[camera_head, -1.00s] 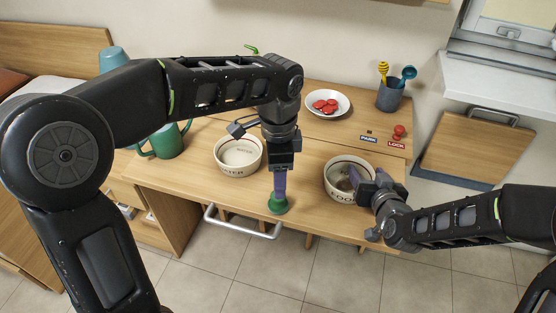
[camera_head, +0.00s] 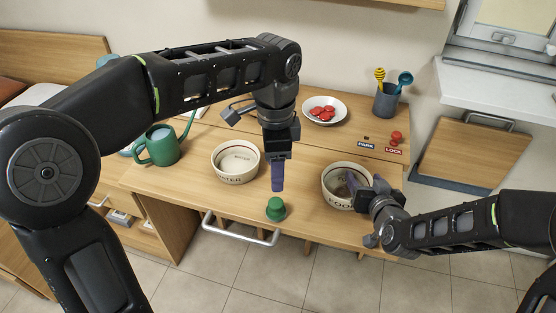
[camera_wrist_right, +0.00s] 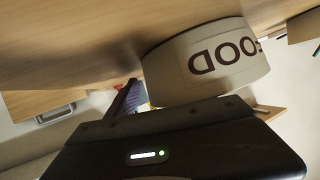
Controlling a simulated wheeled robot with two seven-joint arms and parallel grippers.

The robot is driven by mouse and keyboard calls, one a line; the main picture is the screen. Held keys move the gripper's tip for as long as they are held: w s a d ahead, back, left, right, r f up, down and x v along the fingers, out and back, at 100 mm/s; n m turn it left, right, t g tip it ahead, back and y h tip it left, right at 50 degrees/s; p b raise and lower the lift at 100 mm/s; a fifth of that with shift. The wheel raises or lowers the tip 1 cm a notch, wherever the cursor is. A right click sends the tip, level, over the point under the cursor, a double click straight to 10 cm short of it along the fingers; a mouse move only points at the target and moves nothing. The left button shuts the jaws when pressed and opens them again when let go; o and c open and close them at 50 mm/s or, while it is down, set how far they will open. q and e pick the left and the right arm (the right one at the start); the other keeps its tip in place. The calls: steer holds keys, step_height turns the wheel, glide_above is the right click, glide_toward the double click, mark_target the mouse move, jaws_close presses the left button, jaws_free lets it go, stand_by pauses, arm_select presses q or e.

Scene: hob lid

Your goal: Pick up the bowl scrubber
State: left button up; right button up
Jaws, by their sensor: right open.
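A small green piece with a rounded top and wider base, which looks like the bowl scrubber (camera_head: 276,209), stands near the table's front edge in the head view. My right gripper (camera_head: 365,184) is open at the right side of the FOOD bowl (camera_head: 338,199), with one purple finger showing over the bowl's inside. The FOOD bowl's wall (camera_wrist_right: 205,62) fills the middle of the right wrist view. The scrubber is not seen there.
The WATER bowl (camera_head: 235,178) stands left of the scrubber, and a green watering can (camera_head: 163,150) further left. A white plate of red pieces (camera_head: 324,109), a grey utensil cup (camera_head: 387,101) and a red knob (camera_head: 396,137) are behind. A handle (camera_head: 240,230) runs along the table front.

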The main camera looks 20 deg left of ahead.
mark_target(275, 202)
arm_select(q)
steer(key=shift+o, duration=0.3)
steer(key=shift+o, duration=1.3)
steer(key=shift+a+f, duration=0.25)
steer(key=shift+a, duration=0.1)
steer(key=m, duration=0.9)
steer(key=shift+d+f, duration=0.15)
steer(key=shift+f, duration=0.25)
steer(key=shift+f, duration=3.4)
